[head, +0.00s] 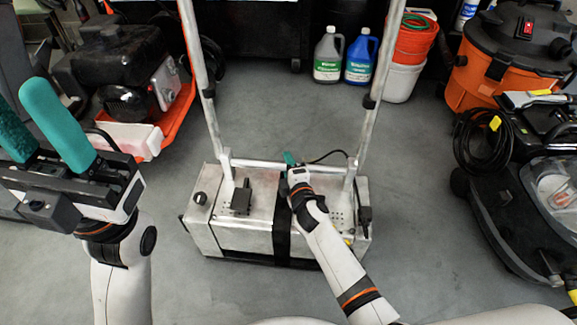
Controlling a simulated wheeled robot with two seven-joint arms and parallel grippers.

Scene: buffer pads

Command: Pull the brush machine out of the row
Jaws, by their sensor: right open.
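The brush machine (262,235) is a silver metal box on the floor at the middle of the head view. Two tall handle tubes rise from it, joined low down by a crossbar (255,164). A dark strap runs over the box's front. My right gripper (290,158) is at the crossbar, with its teal fingertips mostly hidden by its own wrist. It is open, and I cannot tell whether the bar lies between its fingers. My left gripper (22,98) is raised at the left, away from the machine, with its two teal fingers apart and empty.
An orange and black machine (125,70) stands to the left. Two jugs (328,55) and stacked buckets (409,55) stand behind. An orange vacuum (510,55) and a black and grey floor machine (525,190) stand to the right. The floor in front is mostly clear.

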